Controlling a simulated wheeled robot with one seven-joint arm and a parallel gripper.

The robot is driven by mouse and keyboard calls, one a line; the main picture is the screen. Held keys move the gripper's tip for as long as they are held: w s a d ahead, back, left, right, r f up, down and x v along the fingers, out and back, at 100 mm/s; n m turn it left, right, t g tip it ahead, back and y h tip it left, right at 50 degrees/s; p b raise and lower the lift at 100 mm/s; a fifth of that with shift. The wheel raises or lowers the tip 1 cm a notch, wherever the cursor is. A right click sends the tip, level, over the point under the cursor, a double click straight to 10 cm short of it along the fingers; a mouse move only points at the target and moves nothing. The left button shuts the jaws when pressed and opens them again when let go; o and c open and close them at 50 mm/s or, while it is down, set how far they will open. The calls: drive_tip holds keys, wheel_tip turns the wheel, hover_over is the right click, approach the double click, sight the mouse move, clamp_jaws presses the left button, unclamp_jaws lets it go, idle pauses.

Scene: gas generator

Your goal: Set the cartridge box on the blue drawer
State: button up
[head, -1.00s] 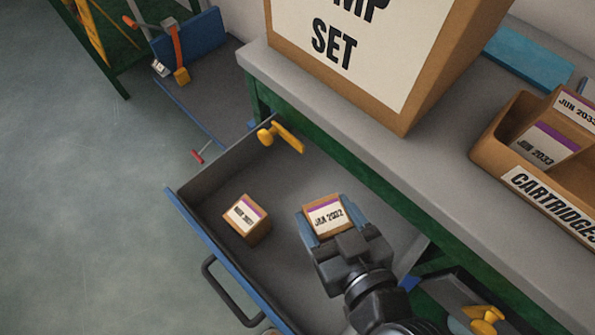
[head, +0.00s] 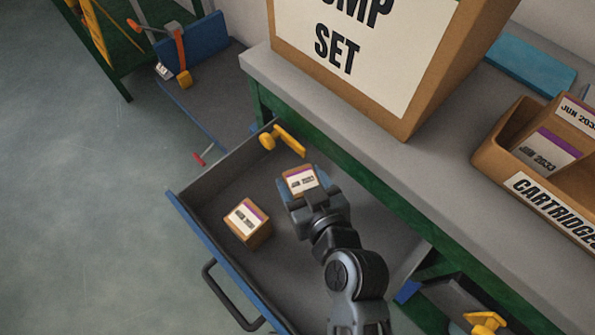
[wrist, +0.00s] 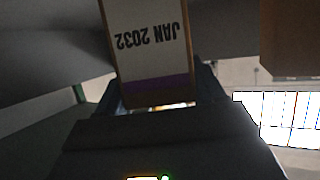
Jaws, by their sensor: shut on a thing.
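A small brown cartridge box (head: 299,180) with a white label and purple stripe is between the fingers of my gripper (head: 302,187), which is shut on it. In the wrist view the held box (wrist: 150,45) reads "JAN 2032" upside down. The drawer with the blue front (head: 212,246) is pulled open below the bench. The held box is over or inside the drawer's back part; I cannot tell whether it touches the drawer floor. A second, similar box (head: 247,222) stands in the drawer, to the left of my gripper and apart from it.
A yellow handle-like part (head: 284,139) is at the drawer's back left corner. The bench top (head: 360,130) carries a large "SET" box (head: 350,60) and a "CARTRIDGES" bin (head: 545,195) with boxes inside. The drawer floor is clear in front of my gripper.

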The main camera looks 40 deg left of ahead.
drive_tip(key=a, duration=0.1)
drive_tip(key=w+a, duration=0.1)
drive_tip(key=shift+w+a+r, duration=0.1)
drive_tip(key=shift+w+a, duration=0.05)
drive_tip(key=shift+a, duration=0.15)
drive_tip(key=shift+d+f, duration=0.15)
drive_tip(key=shift+f, duration=0.5)
drive_tip(key=shift+f, duration=0.1)
drive_tip(key=shift+f, duration=0.15)
drive_tip(key=o, duration=1.1)
